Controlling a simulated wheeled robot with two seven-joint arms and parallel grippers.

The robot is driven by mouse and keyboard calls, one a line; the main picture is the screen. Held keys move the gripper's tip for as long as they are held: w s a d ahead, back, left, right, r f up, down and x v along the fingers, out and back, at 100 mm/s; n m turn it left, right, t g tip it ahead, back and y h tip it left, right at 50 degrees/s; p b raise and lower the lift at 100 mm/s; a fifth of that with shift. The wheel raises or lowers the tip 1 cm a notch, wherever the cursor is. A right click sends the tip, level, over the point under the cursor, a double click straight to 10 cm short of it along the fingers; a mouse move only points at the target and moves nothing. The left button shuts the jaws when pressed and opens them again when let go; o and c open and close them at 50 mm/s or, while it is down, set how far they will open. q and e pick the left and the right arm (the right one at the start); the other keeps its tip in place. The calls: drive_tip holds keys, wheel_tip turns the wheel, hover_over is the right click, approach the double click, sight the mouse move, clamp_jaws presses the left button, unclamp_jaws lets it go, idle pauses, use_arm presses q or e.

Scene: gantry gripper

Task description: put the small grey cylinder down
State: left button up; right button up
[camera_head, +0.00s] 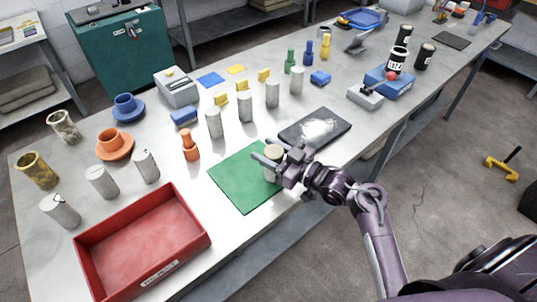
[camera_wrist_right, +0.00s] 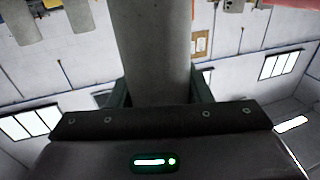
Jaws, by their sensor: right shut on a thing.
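My right gripper (camera_head: 266,161) is shut on a small grey cylinder (camera_head: 271,174) with a pale top. It holds the cylinder upright over the right part of the green mat (camera_head: 236,185); I cannot tell whether its base touches the mat. In the right wrist view the cylinder (camera_wrist_right: 154,48) is a large grey column between the fingers of the gripper (camera_wrist_right: 157,92). My left gripper is not in view.
A red tray (camera_head: 203,238) stands left of the mat, and a black tablet (camera_head: 330,124) lies behind it to the right. An orange bottle-shaped piece (camera_head: 190,149) and several grey cylinders (camera_head: 214,124) stand behind the mat. The mat's left part is clear.

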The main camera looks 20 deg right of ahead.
drive_tip(key=shift+f, duration=0.85)
drive_tip(key=shift+f, duration=0.15)
drive_tip(key=o, duration=1.3)
drive_tip(key=shift+f, duration=0.1)
